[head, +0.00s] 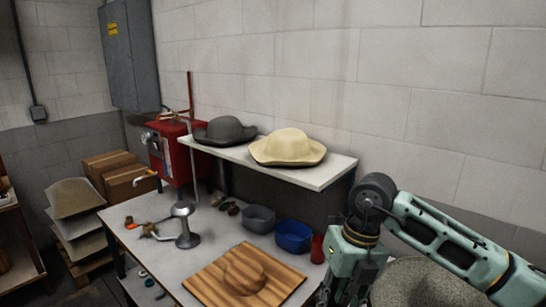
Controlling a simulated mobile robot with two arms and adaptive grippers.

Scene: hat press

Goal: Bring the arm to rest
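My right arm comes in from the right edge, with a pale green upper link and a dark joint. From that joint a green link drops beside the right end of the worktable and runs out of the bottom edge. The gripper on its end does not show, so I cannot see its fingers or anything in them. My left arm and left gripper are out of view. A worktable (210,245) stands ahead, with a wooden board with a raised round middle (245,275) at its front.
A white shelf (325,175) above the table holds a grey hat (224,131) and a cream hat (288,146). A grey bowl (258,219), a blue bowl (293,237), a red cup (318,250) and a metal stand (185,225) are on the table. A red machine (172,150) stands behind.

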